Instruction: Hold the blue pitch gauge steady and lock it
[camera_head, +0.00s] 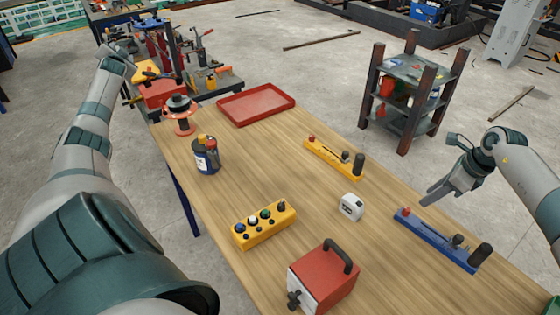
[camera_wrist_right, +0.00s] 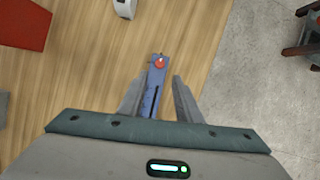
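The blue pitch gauge (camera_head: 432,241) lies on the right edge of the wooden table, a long blue bar with a red knob at its far end and dark knobs at its near end. My right gripper (camera_head: 428,196) is open and hangs above the far half of the gauge. In the right wrist view the two fingers (camera_wrist_right: 156,88) are apart, and the gauge (camera_wrist_right: 152,88) with its red knob shows between them; I see no contact. The near end of the gauge is hidden there by the gripper body. My left arm reaches to the far left; its fingers cannot be made out.
On the table (camera_head: 300,185) are a yellow gauge (camera_head: 330,158), a small white device (camera_head: 351,207), a red box (camera_head: 322,278) with a black handle, a yellow button block (camera_head: 263,225), a dark canister (camera_head: 206,158) and a red tray (camera_head: 256,103). A dark rack (camera_head: 405,90) stands beyond.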

